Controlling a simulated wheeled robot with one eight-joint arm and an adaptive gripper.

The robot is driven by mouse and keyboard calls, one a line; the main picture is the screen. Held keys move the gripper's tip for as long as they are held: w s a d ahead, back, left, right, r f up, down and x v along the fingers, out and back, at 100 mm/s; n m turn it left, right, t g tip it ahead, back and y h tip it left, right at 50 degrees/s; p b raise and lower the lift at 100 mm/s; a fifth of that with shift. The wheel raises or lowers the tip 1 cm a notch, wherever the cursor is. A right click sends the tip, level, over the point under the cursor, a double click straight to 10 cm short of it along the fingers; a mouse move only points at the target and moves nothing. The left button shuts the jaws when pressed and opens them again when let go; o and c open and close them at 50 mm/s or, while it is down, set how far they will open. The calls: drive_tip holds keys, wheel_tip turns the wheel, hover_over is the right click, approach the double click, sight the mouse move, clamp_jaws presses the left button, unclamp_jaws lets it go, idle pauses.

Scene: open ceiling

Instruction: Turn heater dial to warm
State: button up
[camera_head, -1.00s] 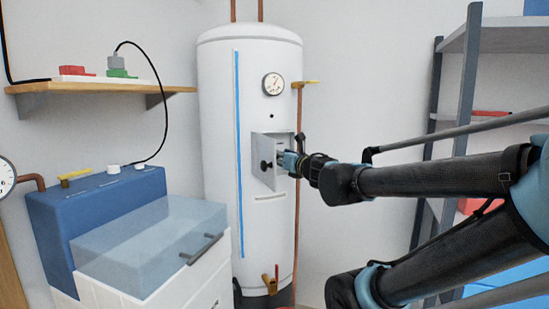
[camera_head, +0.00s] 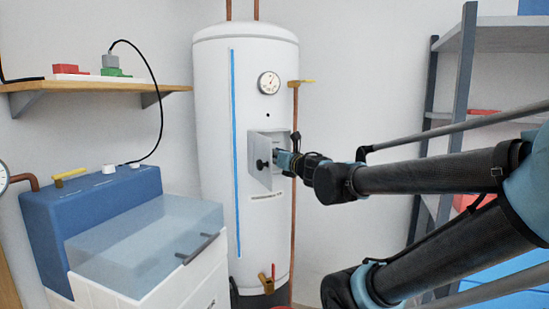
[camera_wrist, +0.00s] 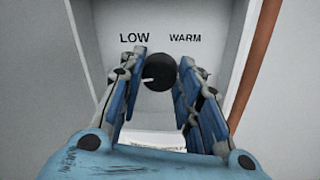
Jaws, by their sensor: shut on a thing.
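The heater (camera_head: 212,120) is a tall white tank with an open box (camera_head: 283,142) on its front. The box door (camera_head: 259,178) with a black knob hangs open on the left. In the wrist view, the heater dial (camera_wrist: 160,73) is a round black knob with a white pointer aimed left and slightly down. The labels LOW (camera_wrist: 134,38) and WARM (camera_wrist: 185,38) stand above it. My gripper (camera_wrist: 162,58) is shut on the dial, one finger on each side. In the head view, my gripper (camera_head: 284,160) reaches into the box, and the dial is hidden.
A round gauge (camera_head: 269,82) sits above the box. A copper pipe (camera_head: 295,220) runs down the tank's right side. A blue-lidded cabinet (camera_head: 150,240) stands at the left below a wooden shelf (camera_head: 60,99). A grey rack (camera_head: 463,90) stands at the right.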

drive_tip(key=m, duration=0.6)
drive_tip(key=shift+d+f+m, duration=0.1)
drive_tip(key=shift+d+m, duration=0.15)
drive_tip(key=shift+m, duration=0.15)
drive_tip(key=shift+o, duration=0.3)
drive_tip(key=m, duration=0.3)
drive_tip(key=shift+d+f+m+t, duration=0.1)
drive_tip(key=shift+d+m+t, duration=0.1)
drive_tip(key=shift+m+t, duration=0.2)
drive_tip(key=m, duration=0.3)
drive_tip(key=shift+f+m+h, duration=0.1)
drive_tip(key=shift+m+h, duration=0.2)
drive_tip(key=shift+a+f+m, duration=0.1)
drive_tip(key=shift+a+m, duration=0.05)
drive_tip(key=shift+m, duration=1.55)
drive_tip(key=shift+a+m, duration=0.1)
drive_tip(key=shift+m, duration=1.6)
drive_tip(key=shift+c, duration=0.3)
drive_tip(key=shift+a+m+t+h, duration=0.15)
drive_tip(key=shift+m+h, duration=0.1)
drive_tip(key=shift+m, duration=1.55)
drive_tip(key=shift+a+m+t+h, duration=0.15)
drive_tip(key=shift+m+h, duration=0.1)
drive_tip(key=shift+m, duration=1.55)
drive_tip(key=shift+r+m, duration=0.2)
drive_tip(key=shift+m, duration=0.1)
drive_tip(key=o, duration=1)
drive_tip(key=shift+o, duration=0.2)
